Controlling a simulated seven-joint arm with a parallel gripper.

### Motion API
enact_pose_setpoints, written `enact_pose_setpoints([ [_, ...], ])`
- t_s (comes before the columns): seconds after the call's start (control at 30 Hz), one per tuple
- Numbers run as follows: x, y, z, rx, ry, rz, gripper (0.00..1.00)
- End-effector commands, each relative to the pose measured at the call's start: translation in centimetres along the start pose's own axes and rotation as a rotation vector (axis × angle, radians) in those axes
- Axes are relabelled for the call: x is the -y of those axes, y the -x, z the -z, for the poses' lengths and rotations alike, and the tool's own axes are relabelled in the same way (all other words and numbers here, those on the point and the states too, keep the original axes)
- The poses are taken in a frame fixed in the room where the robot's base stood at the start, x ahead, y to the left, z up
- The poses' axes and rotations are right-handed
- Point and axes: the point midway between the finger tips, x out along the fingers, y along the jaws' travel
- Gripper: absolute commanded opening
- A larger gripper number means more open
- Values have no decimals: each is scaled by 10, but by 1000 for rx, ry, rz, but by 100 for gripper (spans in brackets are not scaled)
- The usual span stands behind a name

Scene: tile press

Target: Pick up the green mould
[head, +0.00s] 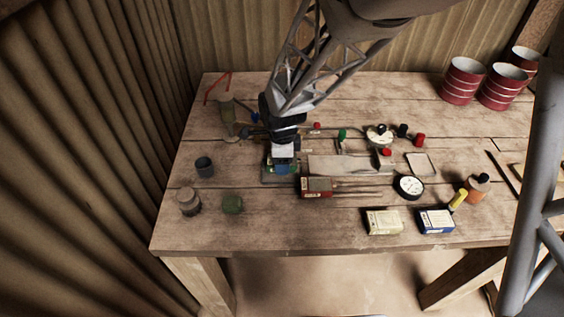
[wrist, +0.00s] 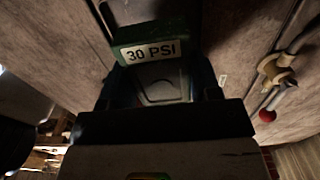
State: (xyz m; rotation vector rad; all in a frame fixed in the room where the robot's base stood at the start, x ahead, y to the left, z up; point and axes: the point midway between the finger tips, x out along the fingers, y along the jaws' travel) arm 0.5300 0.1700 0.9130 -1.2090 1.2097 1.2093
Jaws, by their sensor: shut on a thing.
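The green mould (wrist: 135,52) is between the fingers of my gripper (wrist: 162,90) in the wrist view. Its green edge carries a white "30 PSI" label, and a grey face with a rounded square outline shows beside it. In the head view my gripper (head: 283,170) points down at the left-middle of the bench and is shut on the mould. Only small green parts of the mould (head: 268,170) show around the fingers there; the rest is hidden. I cannot tell whether the mould touches the bench.
On the wooden bench (head: 260,235), a red-and-grey box (head: 316,185) and a flat grey plate (head: 345,165) lie close right of my gripper. A dark cup (head: 204,167), a grey jar (head: 190,201) and a green lump (head: 232,204) stand left. A round gauge (head: 408,187) lies farther right.

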Motion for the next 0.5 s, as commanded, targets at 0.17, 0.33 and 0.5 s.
enact_pose_setpoints([
  [0.17, -11, 14, 4, 0, 0, 1, 24],
  [0.33, -34, 16, 11, 0, 0, 1, 24],
  [0.5, -60, 19, 19, 1, 0, 2, 24],
])
